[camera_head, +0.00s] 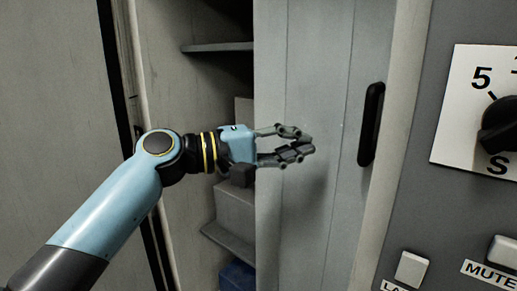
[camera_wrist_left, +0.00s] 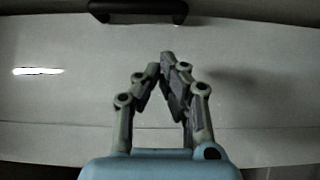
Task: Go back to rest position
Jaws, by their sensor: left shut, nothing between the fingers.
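My left gripper (camera_head: 304,148) is shut and empty in front of a grey cabinet door (camera_head: 310,230) in the head view. Its arm comes in from the lower left. In the left wrist view the fingertips (camera_wrist_left: 167,62) meet, with the pale door surface (camera_wrist_left: 60,105) behind them. The black door handle (camera_head: 372,124) is to the right of the gripper and apart from it; it also shows at the top of the left wrist view (camera_wrist_left: 138,11). My right gripper is not in view.
The cabinet is partly open left of the door, with a shelf (camera_head: 218,47), grey boxes (camera_head: 235,208) and a blue object (camera_head: 237,277) inside. A control panel with a black knob (camera_head: 500,125) and buttons (camera_head: 411,268) stands at the right.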

